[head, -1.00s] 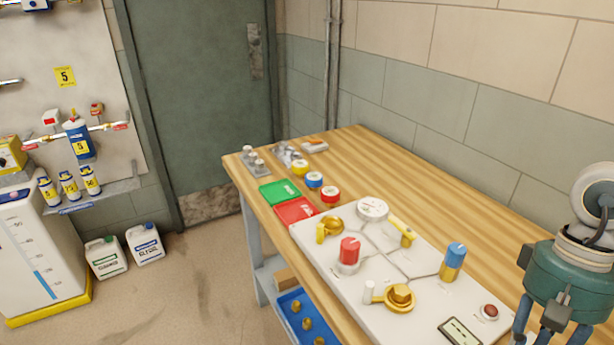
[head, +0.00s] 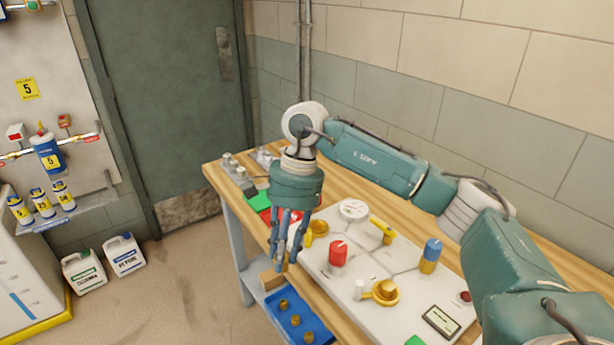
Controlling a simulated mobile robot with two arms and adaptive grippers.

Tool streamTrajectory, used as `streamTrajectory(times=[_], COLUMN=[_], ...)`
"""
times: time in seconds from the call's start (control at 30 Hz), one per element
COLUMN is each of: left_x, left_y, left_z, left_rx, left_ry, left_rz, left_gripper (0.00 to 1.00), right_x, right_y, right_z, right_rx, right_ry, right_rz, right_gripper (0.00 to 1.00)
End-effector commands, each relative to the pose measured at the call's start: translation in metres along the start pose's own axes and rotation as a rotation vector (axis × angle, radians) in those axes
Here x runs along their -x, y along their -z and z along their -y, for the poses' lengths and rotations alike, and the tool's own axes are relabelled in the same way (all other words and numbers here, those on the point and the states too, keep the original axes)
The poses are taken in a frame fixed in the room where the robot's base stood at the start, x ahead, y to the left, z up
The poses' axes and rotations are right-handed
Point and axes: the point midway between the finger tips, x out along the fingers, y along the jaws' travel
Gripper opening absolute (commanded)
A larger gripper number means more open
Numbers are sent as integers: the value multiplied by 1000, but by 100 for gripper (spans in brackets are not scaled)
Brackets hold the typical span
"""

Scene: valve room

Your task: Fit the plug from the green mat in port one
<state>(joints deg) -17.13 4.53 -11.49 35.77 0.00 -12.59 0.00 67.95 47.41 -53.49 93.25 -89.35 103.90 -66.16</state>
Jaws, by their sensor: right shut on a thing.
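My right gripper (head: 281,262) points down in front of the white panel's left end, over the table's front edge. It is shut on a small pale piece, seemingly the plug (head: 283,242), mostly hidden by the fingers. Another green mat (head: 257,200) lies at the table's far end, partly behind my gripper. I cannot make out which spot is port one. My left gripper is not in view.
The white panel (head: 400,262) carries a red knob (head: 338,253), a blue knob (head: 430,254), a yellow lever (head: 382,228) and brass valves (head: 384,292). A blue tray (head: 291,332) with brass pieces sits on the lower shelf. My right arm crosses above the table.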

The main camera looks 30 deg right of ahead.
Motion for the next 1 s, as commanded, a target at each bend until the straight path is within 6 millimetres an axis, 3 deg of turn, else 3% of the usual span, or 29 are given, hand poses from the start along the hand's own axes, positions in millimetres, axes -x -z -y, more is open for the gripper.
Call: streamTrajectory(times=[0.03,0.3,0.5,0.7,1.0], left_x=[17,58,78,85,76], left_y=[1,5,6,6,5], left_z=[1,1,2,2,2], left_rx=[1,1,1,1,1], left_ry=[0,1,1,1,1], left_rz=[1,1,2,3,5], left_gripper=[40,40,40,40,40], right_x=[14,53,75,84,72], right_y=[10,81,131,157,164], right_z=[7,38,43,41,40], right_rx=[-166,-1083,-1604,-1854,-1884], right_ry=[45,310,459,529,537], right_rz=[1,-9,-14,-17,-17], right_gripper=[0,0,0,0,0])
